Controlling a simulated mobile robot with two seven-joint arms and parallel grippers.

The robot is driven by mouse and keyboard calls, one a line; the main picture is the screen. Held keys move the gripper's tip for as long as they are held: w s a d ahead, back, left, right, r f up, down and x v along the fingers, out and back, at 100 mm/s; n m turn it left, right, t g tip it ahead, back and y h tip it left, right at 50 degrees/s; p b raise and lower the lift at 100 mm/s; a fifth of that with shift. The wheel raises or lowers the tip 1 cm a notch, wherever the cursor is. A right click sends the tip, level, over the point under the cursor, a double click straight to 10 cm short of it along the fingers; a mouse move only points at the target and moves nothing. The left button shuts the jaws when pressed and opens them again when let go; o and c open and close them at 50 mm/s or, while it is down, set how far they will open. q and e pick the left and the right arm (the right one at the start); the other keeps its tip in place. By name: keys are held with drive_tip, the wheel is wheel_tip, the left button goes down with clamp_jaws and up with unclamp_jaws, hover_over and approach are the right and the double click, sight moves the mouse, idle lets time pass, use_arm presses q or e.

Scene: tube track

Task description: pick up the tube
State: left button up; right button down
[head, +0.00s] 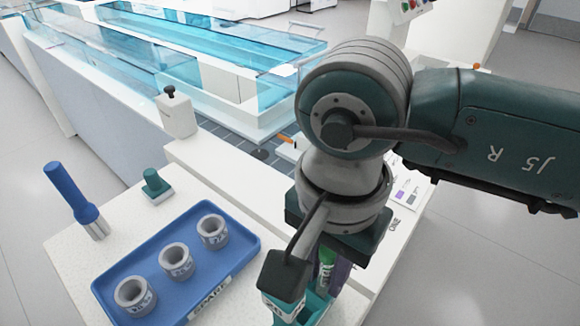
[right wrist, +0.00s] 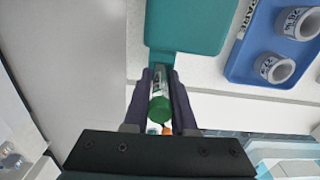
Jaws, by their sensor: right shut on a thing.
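The tube, with a green cap and a pale body, shows in the right wrist view (right wrist: 160,106) between the two dark purple fingers. My right gripper (right wrist: 162,95) is shut on it. In the head view the tube (head: 326,258) is mostly hidden behind my right wrist and gripper (head: 330,272), with only a green part showing. A teal holder (head: 316,306) is just below the gripper in the head view; it also shows in the right wrist view (right wrist: 187,25). Whether the tube is clear of the holder cannot be told. My left gripper is not in view.
A blue tray (head: 178,240) with three grey rings stands to the left on the white table. A blue-handled tool (head: 72,192), a teal-handled stamp-like block (head: 156,186) and a white block with a black knob (head: 177,115) stand nearby. Clear blue tanks (head: 200,45) are behind.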

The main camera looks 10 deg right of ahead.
drive_tip(key=shift+r, duration=0.15)
drive_tip(key=shift+r, duration=0.3)
wheel_tip(320, 180, up, 19)
drive_tip(key=p, duration=0.1)
drive_tip(key=shift+p, duration=0.4)
